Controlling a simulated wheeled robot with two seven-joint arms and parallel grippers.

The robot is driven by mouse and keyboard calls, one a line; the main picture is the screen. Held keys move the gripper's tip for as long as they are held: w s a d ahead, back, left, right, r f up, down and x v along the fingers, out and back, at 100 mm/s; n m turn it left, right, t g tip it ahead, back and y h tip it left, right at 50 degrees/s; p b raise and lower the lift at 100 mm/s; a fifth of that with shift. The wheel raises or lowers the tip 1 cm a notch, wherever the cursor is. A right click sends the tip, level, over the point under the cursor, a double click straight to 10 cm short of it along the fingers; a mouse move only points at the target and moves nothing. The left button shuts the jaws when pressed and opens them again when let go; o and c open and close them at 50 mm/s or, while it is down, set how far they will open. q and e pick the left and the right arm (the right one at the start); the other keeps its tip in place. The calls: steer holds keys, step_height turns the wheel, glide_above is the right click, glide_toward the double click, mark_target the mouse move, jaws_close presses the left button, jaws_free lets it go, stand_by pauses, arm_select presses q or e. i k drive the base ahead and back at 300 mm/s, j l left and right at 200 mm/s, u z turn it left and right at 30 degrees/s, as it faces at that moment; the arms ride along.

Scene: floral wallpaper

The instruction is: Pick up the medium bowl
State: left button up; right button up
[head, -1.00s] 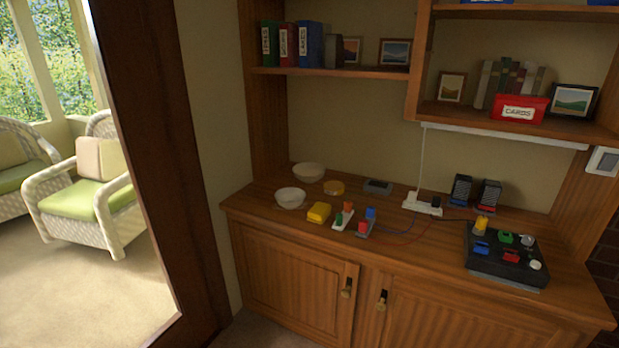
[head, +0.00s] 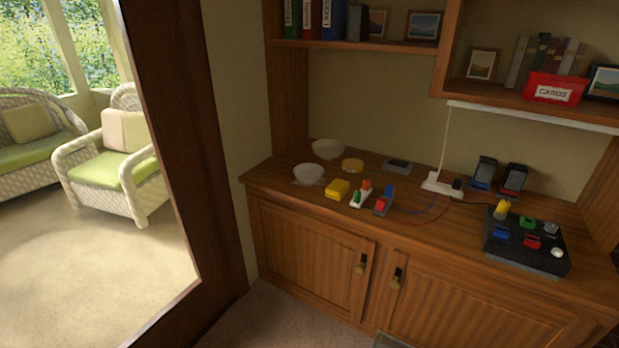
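Two white bowls stand at the left end of the wooden counter. The front bowl (head: 309,174) is closer to the counter's front left edge. I cannot tell for sure which of these is the medium bowl. Neither of my grippers shows in the head view.
The counter (head: 420,235) also bears a yellow box (head: 338,190), small coloured blocks (head: 383,199), a power strip (head: 442,184) and a black control box (head: 525,243). A shelf (head: 360,46) overhangs its back. Carpet (head: 275,318) lies clear in front, beside a dark door frame (head: 190,150).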

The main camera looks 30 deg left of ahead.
mark_target(307, 173)
steer(key=i+j, duration=0.15)
steer(key=j, duration=0.25)
steer(key=i+j+u, duration=0.15)
steer(key=j, duration=0.25)
steer(key=i+j, duration=0.2)
steer(key=j, duration=0.15)
steer(key=i+j+u, duration=0.15)
steer(key=j, duration=0.25)
